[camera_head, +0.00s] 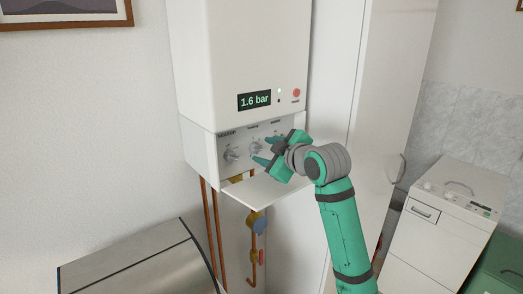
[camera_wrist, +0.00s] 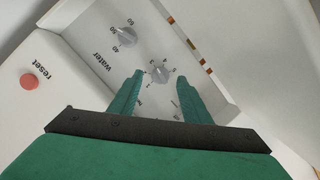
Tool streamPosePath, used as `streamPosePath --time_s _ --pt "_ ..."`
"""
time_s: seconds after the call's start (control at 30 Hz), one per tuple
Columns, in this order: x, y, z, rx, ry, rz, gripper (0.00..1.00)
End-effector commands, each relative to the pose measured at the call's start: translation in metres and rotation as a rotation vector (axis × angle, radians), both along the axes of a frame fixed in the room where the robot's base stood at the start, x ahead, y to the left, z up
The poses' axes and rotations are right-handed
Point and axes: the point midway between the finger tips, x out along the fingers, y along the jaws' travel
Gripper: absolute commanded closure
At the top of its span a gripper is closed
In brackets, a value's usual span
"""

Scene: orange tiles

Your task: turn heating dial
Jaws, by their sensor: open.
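The white boiler (camera_head: 240,60) hangs on the wall, with a grey control panel (camera_head: 212,147) low on its front. A small grey dial (camera_head: 256,147) with a ring of numbers sits mid-panel. It also shows in the wrist view (camera_wrist: 160,73), just beyond and between my fingertips. My gripper (camera_head: 262,150) is open in front of this dial, one finger on each side; the wrist view shows its green fingers (camera_wrist: 158,91) apart. Contact cannot be told. The dial's name label is not readable.
The water dial (camera_wrist: 126,36), marked 40 to 60, lies beside it. Another dial (camera_head: 230,155) is at the panel's left. A red reset button (camera_head: 297,92) and a 1.6 bar display (camera_head: 254,101) are above. An open flap (camera_head: 262,190) juts out below, over copper pipes (camera_head: 209,235).

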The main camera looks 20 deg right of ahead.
Motion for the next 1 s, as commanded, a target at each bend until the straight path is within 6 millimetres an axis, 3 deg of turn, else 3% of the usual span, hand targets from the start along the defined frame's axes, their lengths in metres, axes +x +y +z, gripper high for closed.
streamPosePath --time_s 0.2,0.6,0.8,1.0 --pt "0.023 0.003 -0.007 -0.002 0.001 -0.002 0.56" --pt "0.029 0.001 -0.009 -0.002 0.000 -0.005 0.56" --pt "0.029 0.003 -0.009 -0.001 0.000 -0.003 0.97" --pt "0.030 0.004 -0.009 0.006 0.003 -0.002 0.97"
